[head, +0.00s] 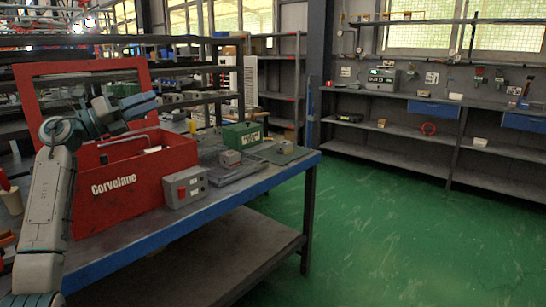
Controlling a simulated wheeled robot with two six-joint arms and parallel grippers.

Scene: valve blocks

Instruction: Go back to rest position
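My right gripper is out of view.
A grey control box (185,188) with a red button stands at the blue bench edge (245,190). A green box (243,135) stands behind the blocks. Shelves line the back and right walls. The green floor (390,240) right of the bench is clear.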

